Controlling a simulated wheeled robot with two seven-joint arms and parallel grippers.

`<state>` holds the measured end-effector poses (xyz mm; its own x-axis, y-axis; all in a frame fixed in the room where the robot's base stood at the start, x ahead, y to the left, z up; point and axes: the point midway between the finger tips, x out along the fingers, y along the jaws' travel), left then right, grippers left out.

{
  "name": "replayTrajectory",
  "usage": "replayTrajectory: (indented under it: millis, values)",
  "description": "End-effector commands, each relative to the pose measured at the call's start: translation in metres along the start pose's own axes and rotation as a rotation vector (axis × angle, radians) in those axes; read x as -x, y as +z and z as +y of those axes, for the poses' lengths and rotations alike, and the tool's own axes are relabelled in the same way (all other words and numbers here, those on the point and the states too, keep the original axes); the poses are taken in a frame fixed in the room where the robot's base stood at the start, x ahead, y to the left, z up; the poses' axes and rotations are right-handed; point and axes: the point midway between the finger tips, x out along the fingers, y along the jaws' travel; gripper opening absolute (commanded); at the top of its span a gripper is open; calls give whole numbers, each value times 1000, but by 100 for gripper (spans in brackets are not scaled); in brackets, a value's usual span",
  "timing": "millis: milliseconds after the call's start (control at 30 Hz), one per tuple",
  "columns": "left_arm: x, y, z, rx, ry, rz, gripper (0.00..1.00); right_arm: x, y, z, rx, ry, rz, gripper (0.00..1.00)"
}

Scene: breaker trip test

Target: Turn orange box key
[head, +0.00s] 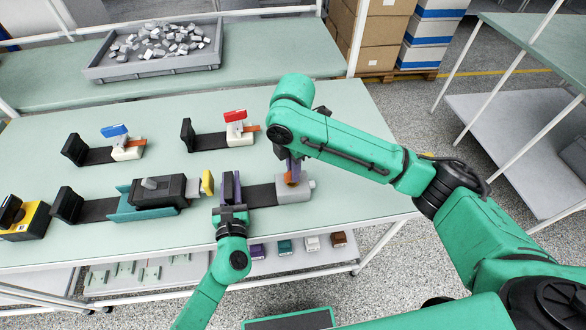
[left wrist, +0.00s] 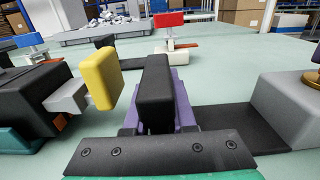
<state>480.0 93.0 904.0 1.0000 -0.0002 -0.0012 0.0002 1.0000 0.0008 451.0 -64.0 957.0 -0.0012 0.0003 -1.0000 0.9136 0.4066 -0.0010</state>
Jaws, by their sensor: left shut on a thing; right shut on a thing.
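A grey box (head: 293,188) sits at the right end of a black strip (head: 260,195) near the table's front edge. A small orange key (head: 291,178) is on top of it, partly hidden by my right gripper (head: 292,168), which is shut on it from above. My left gripper (head: 230,188) is shut on the black upright block at the strip's left end. The key's exact angle is hidden.
A black device with a yellow end (head: 207,183) in a teal holder stands just left of my left gripper. Two stations with a blue flag (head: 115,131) and a red flag (head: 235,116) stand behind. A grey tray (head: 150,70) of pieces is at the back.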

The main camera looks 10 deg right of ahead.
Motion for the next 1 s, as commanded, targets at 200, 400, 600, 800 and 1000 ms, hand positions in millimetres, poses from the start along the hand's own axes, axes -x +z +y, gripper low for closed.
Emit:
replayTrajectory:
  millis: [200,400,600,800,1000]
  values:
    - [0,-1,1,-1,2,2,0,1,0,0,-186,2,-1,0]
    - [0,-1,1,-1,2,2,0,1,1,0,-319,4,-1,0]
    - [0,-1,1,0,2,2,0,1,0,-1,-399,2,-1,0]
    - [0,-1,1,0,2,3,0,1,0,-1,-433,2,-1,0]
    - [0,-1,1,0,2,3,0,1,1,-1,-438,3,-2,0]
